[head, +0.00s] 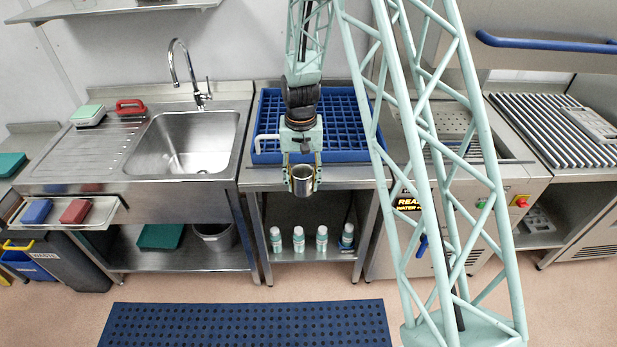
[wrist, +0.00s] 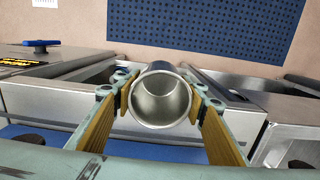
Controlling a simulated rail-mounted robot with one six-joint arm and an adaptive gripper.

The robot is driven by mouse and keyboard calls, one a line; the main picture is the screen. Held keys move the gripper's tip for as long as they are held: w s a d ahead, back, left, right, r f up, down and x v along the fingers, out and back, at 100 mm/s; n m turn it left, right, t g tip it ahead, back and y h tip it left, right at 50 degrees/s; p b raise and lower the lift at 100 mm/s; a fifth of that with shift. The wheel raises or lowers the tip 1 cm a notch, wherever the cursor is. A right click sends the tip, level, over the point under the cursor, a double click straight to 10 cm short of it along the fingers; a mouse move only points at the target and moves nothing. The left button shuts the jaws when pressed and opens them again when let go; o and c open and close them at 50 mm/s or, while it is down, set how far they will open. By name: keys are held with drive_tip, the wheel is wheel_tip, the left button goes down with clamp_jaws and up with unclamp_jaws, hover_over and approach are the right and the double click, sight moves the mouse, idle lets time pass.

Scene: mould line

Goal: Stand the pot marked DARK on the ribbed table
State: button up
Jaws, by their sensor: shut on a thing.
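My gripper (head: 302,170) is shut on a metal pot (head: 302,187), held in the air in front of the middle bench. In the wrist view the pot (wrist: 160,100) sits between the two finger pads, its open round mouth towards the camera, and it looks empty. No lettering shows on it, so I cannot tell whether it is the one marked DARK. The ribbed table (head: 545,128) is at the far right in the head view, beyond my lattice column. A metal moulded tray (head: 592,124) lies on its right part.
A blue crate (head: 345,153) stands on the middle bench behind my gripper. Several capped bottles (head: 298,240) stand on the shelf below. A machine with a lit display (head: 408,203) stands between crate and ribbed table. The ribbed table's left part is clear.

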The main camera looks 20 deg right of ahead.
sight(295, 192)
drive_tip(key=shift+s+a+f+n+b, duration=0.2)
drive_tip(key=shift+a+f+n+b, duration=0.2)
drive_tip(key=shift+a+f+n, duration=0.4)
drive_tip(key=shift+s+a+f+n+b, duration=0.15)
drive_tip(key=shift+a+f+n+b, duration=0.2)
drive_tip(key=shift+a+f+n, duration=0.4)
drive_tip(key=shift+d+r+n, duration=0.1)
drive_tip(key=shift+r+n, duration=0.1)
drive_tip(key=shift+n, duration=0.05)
